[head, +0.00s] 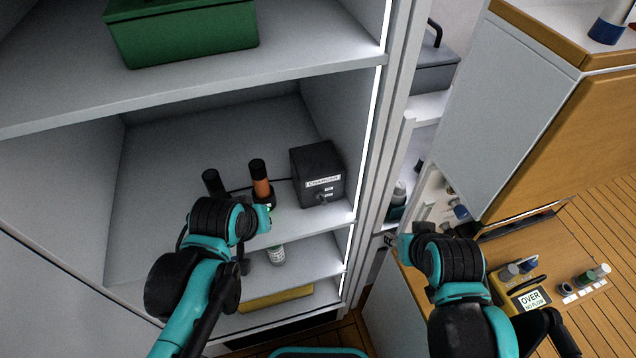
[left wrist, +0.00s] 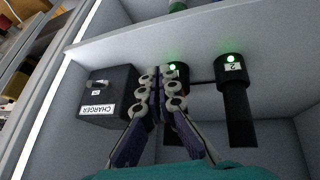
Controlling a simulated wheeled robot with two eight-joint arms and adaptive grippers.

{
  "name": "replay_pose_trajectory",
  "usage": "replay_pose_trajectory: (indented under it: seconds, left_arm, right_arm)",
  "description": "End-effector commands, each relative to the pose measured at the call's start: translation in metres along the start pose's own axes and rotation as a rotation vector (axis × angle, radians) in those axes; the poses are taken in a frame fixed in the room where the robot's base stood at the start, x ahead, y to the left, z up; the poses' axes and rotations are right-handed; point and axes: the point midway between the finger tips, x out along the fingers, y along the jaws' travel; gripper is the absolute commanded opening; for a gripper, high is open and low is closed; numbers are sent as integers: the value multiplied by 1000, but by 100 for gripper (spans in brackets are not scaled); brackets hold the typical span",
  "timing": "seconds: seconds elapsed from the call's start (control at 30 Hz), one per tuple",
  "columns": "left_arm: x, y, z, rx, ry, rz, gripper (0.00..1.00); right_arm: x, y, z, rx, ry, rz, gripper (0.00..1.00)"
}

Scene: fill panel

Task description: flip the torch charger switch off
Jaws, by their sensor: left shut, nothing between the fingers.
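The black charger box (head: 318,172) stands on the middle shelf of the white cabinet, its label facing out. A small grey switch lever (left wrist: 97,84) sits on its front in the left wrist view; whether it is on or off I cannot tell. My left gripper (left wrist: 160,78) is shut and empty, in front of a torch and to the side of the charger box, apart from the lever. In the head view the left arm hides most of its fingers. My right gripper (head: 402,245) is low at the right, its fingers not clear.
An orange-and-black torch (head: 260,180) and a black torch (head: 212,183) stand beside the charger; green lights show on their holders in the left wrist view. A green box (head: 185,30) sits on the shelf above.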

Motion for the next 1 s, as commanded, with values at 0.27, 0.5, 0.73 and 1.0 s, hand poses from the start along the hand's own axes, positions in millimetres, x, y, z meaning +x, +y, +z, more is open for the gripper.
replay_pose_trajectory:
  seconds: [0.27,0.5,0.73,1.0]
  left_arm:
    - [-34,70,-46,-196,-97,27,0]
    - [-41,113,-60,-334,-166,23,0]
    - [-40,126,-61,-379,-186,19,0]
    - [-39,125,-60,-380,-186,18,0]
  right_arm:
    - [-63,0,-45,0,0,0,40]
    - [-93,0,-67,0,0,0,40]
    - [-99,0,-71,0,0,0,40]
    - [-98,0,-70,0,0,0,40]
